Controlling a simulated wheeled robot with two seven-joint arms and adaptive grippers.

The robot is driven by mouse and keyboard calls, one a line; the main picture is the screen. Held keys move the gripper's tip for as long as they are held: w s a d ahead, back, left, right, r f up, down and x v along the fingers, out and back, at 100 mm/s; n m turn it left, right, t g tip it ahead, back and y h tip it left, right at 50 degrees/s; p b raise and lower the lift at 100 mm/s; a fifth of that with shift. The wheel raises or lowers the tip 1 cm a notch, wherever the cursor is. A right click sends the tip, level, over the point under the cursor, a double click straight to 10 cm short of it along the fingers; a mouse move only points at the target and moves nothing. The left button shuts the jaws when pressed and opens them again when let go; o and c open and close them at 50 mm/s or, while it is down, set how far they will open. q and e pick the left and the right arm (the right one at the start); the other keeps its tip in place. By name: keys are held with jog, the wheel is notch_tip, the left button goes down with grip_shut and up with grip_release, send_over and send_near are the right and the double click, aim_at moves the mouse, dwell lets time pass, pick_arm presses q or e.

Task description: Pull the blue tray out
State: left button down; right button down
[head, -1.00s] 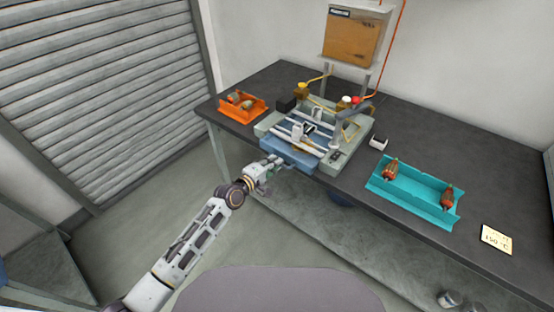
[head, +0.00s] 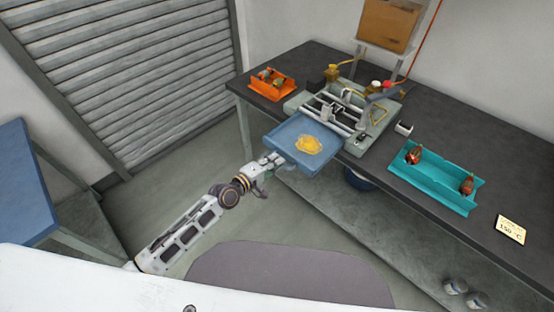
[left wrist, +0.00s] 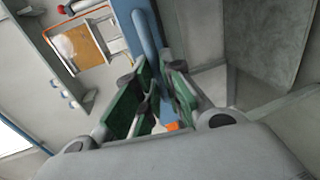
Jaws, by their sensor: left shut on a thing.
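The blue tray (head: 283,138) juts out from the front of the winding machine (head: 372,125), past the table edge. A tangled yellow heap (head: 308,145) lies on the tray. The tray's back end meets the machine, and I cannot tell how much is still inside. My right gripper is not in view.
An orange bin with parts (head: 286,95) stands left of the machine. A teal tray (head: 440,185) with two copper-coloured armatures and a note card (head: 511,230) lie to the right. A blue-topped table (head: 25,185) is at far left. The floor in front is clear.

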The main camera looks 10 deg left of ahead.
pick_arm(q)
jog(key=shift+w+d+f, duration=0.1)
jog(key=c, duration=1.5)
grip_release()
jog(key=shift+c, duration=0.2)
jog(key=v, duration=1.2)
